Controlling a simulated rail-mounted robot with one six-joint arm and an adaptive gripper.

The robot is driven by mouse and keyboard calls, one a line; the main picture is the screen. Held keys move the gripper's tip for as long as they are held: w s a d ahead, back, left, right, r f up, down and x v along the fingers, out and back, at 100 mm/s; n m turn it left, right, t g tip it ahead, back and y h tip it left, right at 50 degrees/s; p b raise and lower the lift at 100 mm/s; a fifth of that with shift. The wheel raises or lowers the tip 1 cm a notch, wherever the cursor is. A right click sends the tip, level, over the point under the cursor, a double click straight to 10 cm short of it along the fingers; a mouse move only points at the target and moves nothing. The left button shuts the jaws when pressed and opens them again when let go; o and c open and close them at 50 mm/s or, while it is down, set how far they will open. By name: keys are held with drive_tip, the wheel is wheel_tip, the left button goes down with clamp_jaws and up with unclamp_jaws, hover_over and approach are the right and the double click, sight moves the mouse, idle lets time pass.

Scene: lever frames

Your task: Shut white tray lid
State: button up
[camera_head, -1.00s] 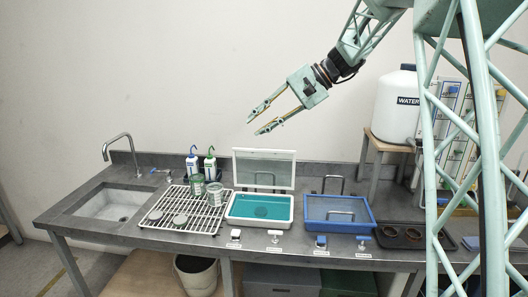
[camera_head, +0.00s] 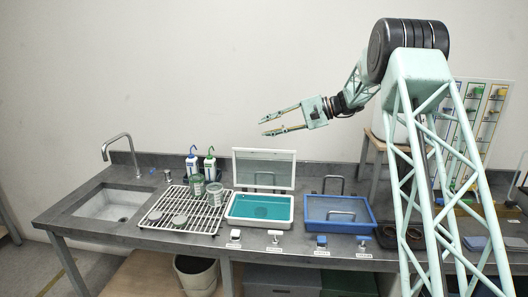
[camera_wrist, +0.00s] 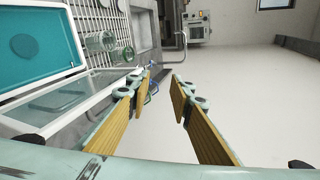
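The white tray (camera_head: 232,221) sits on the bench with teal liquid inside. Its white-framed clear lid (camera_head: 291,170) stands raised at the tray's back edge, so the tray is open. A handle shows at the lid. In the wrist view the tray's teal inside (camera_wrist: 30,45) is at upper left, with the lid (camera_wrist: 50,103) below it. My gripper (camera_head: 264,127) is in the air above and behind the lid, pointing left, not touching it. Its fingers are apart and empty in the wrist view (camera_wrist: 160,85).
A blue tray (camera_head: 372,220) with a handle stands right of the white tray. A wire rack (camera_head: 205,222) with jars is at left, with wash bottles (camera_head: 210,167) behind it. A sink (camera_head: 108,205) is far left. Small labelled items line the front edge. Air above the bench is clear.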

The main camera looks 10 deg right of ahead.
sight(264, 150)
drive_tip(key=w+d+f+m+t+y, duration=0.1)
drive_tip(key=w+d+f+t+y, duration=0.1)
drive_tip(key=w+d+f, duration=0.55)
drive_tip(key=s+f+n+g+y, duration=0.1)
drive_tip(key=s+f+n+y, duration=0.1)
drive_tip(key=f, duration=0.3)
drive_tip(key=shift+s+a+f+g+b, duration=0.15)
drive_tip(key=shift+s+a+g+b, duration=0.25)
drive_tip(key=shift+s, duration=0.3)
drive_tip(key=shift+b+x, duration=0.55)
drive_tip(key=shift+x, duration=3.15)
clamp_jaws()
